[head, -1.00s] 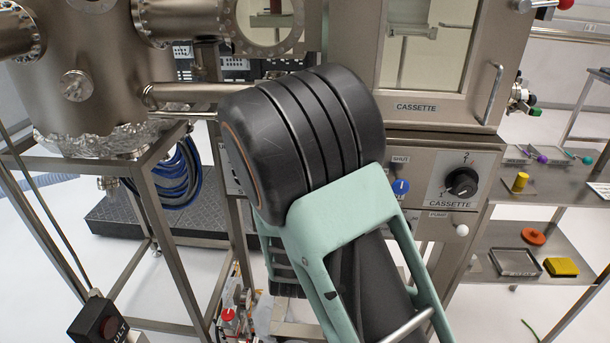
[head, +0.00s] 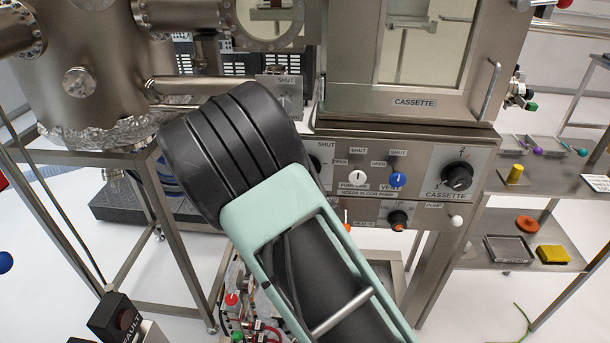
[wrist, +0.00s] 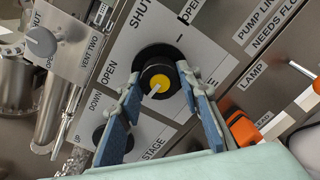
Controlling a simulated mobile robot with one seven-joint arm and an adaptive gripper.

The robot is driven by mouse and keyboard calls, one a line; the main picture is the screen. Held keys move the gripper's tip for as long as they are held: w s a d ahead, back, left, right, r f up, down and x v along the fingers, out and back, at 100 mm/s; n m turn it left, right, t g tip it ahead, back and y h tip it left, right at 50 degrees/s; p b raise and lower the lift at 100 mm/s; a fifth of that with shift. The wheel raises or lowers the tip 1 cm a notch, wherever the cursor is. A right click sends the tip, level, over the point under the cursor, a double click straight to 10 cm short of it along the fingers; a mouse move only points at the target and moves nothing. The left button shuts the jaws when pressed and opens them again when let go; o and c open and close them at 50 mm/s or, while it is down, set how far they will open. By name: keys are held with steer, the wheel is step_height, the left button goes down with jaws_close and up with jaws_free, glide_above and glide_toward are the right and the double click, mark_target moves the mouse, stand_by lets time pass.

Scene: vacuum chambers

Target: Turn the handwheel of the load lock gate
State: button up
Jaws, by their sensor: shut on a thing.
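The handwheel (wrist: 158,68) is a round black wheel with a yellow hub and a white pointer, on a pale plate marked SHUT and OPEN in the wrist view. The pointer points to the lower left in that view. My gripper (wrist: 157,82) has its two blue-padded fingers on either side of the wheel, shut on it. In the head view my arm's black and pale green wrist hides the fingers and most of the wheel.
A black STAGE knob (wrist: 108,138) is close beside the left finger. An orange handle (wrist: 243,128) is close to the right finger. White (head: 357,177) and blue (head: 398,179) knobs sit right of my wrist.

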steer(key=shift+r, duration=0.15)
steer(key=o, duration=1.2)
steer(key=shift+c, duration=0.2)
steer(key=s, duration=1.2)
steer(key=shift+a, duration=0.25)
steer(key=shift+w, duration=0.1)
